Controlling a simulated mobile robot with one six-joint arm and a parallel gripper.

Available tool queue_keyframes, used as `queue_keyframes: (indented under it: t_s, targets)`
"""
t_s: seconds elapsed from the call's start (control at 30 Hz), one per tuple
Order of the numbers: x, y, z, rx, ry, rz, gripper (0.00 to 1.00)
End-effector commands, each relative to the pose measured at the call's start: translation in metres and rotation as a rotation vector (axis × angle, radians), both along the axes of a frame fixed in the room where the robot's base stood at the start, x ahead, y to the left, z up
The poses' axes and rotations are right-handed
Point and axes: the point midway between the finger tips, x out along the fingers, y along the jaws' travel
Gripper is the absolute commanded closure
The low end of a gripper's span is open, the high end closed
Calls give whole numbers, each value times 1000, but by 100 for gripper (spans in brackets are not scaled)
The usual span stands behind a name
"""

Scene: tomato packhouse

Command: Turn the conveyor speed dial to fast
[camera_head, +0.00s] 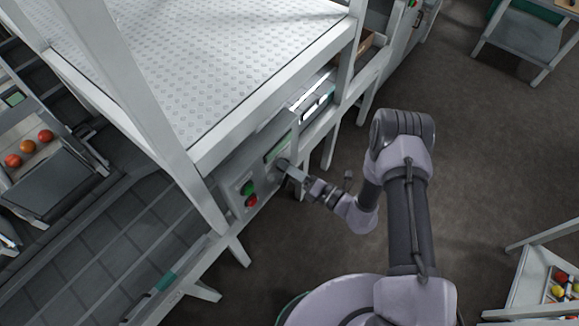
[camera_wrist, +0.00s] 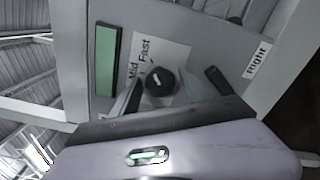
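The speed dial (camera_wrist: 160,81) is a round black knob with a pale pointer mark, on a white label plate (camera_wrist: 150,45) reading "Mid" and "Fast". Any other label on the plate is hidden, and I cannot tell exactly which word the mark points at. My gripper (camera_wrist: 174,89) is open, one dark finger on each side of the dial in the wrist view; I cannot tell whether either finger touches it. In the head view my gripper (camera_head: 291,171) reaches the control panel (camera_head: 235,175) from the right and largely hides the dial.
A green button (camera_head: 247,188) and a red button (camera_head: 251,201) sit left of my gripper. A green display (camera_head: 278,148) is just above it. A "Right" label (camera_wrist: 258,60) is on the panel. The conveyor frame's legs stand below; the floor to the right is open.

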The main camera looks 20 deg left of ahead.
Motion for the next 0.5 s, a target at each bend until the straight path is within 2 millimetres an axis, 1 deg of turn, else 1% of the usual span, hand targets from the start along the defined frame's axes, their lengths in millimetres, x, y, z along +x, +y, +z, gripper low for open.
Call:
queue_keyframes:
  t_s: [0.4, 0.5]
  targets:
    - [1, 0, 1, 0, -2, 0, 41]
    - [0, -4, 1, 0, -2, -2, 41]
